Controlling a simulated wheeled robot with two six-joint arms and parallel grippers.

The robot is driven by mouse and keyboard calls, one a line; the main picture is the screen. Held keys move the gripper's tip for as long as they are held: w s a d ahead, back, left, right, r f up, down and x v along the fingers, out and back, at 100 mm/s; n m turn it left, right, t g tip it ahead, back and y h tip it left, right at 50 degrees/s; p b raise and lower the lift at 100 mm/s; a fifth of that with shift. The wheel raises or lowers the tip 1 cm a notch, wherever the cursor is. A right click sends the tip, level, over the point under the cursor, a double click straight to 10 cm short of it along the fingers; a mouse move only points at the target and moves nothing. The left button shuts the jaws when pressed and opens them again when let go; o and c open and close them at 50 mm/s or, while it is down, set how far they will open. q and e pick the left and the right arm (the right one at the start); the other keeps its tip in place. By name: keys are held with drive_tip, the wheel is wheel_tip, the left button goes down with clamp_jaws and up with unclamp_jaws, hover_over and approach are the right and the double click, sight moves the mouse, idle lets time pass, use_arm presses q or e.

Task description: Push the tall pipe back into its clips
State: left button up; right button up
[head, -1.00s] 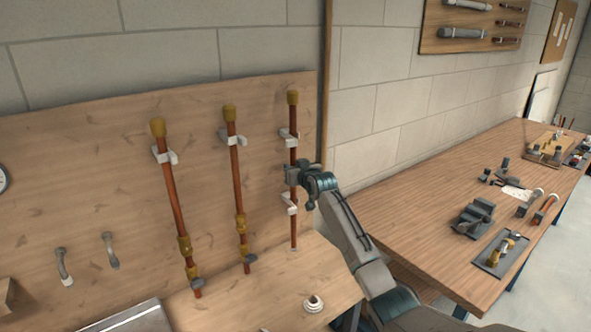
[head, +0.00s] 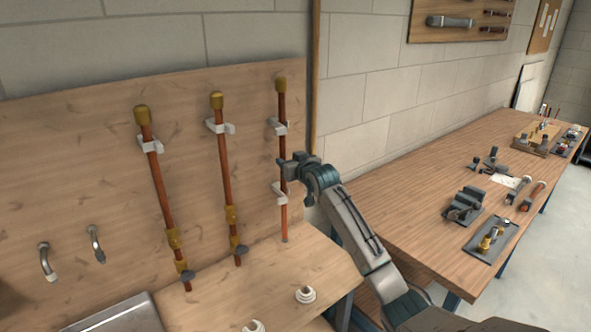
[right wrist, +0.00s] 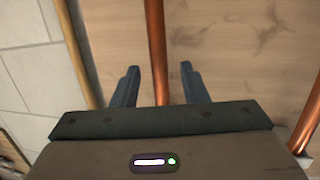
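The tall pipe (head: 282,103) is the rightmost copper pipe on the board, nearly upright with a brass cap on top. Its upper white clip (head: 277,127) and lower white clip (head: 278,190) are beside it; I cannot tell how deep the pipe sits in them. My right gripper (head: 284,165) is at the pipe between the two clips and hides a short piece of it. In the right wrist view the gripper (right wrist: 160,78) is open, with the copper pipe (right wrist: 156,45) running between its fingers and gaps on both sides. My left gripper is not in view.
Two more capped pipes, the left one (head: 160,190) and the middle one (head: 224,170), stand in clips left of the tall pipe. A white ring-shaped fitting (head: 305,294) lies on the bench below. A wooden workbench (head: 400,205) with tools is at the right.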

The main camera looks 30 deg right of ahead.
drive_tip(key=shift+b+v, duration=0.6)
drive_tip(key=shift+v, duration=1.8)
